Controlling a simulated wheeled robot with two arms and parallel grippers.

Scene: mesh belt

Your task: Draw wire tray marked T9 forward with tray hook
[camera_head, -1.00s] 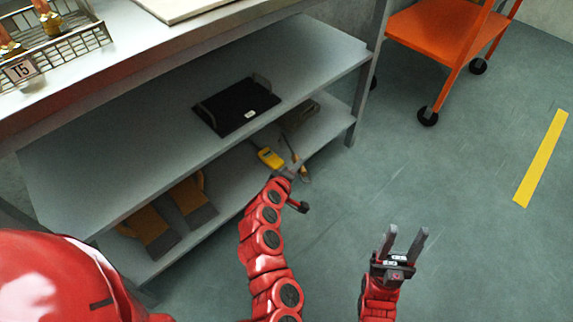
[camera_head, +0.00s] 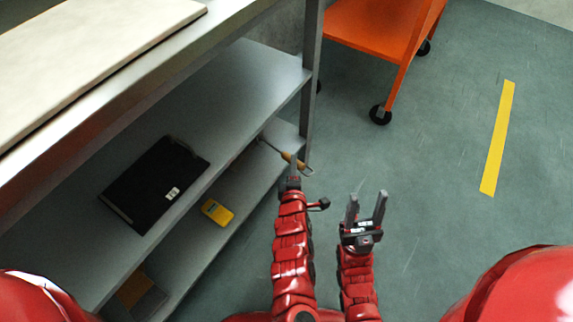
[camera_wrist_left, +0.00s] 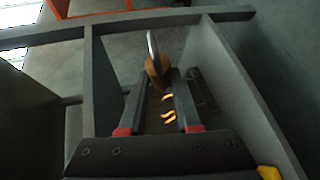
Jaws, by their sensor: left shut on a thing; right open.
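The tray hook (camera_head: 290,157) has a wooden handle and a thin metal shaft. In the left wrist view the hook's handle (camera_wrist_left: 157,68) stands between the fingers of my left gripper (camera_wrist_left: 156,85), with the metal part beyond. My right gripper (camera_head: 367,200) is open and empty above the floor, right of the rack. No tray marked T9 shows in the present views.
A black binder-like item (camera_head: 155,185) lies on the middle shelf (camera_head: 245,75). A yellow device (camera_head: 217,211) lies on the lower shelf. A rack post (camera_head: 311,85) stands just beyond the left gripper. An orange cart (camera_head: 375,30) stands behind. The floor (camera_head: 440,200) at right is clear.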

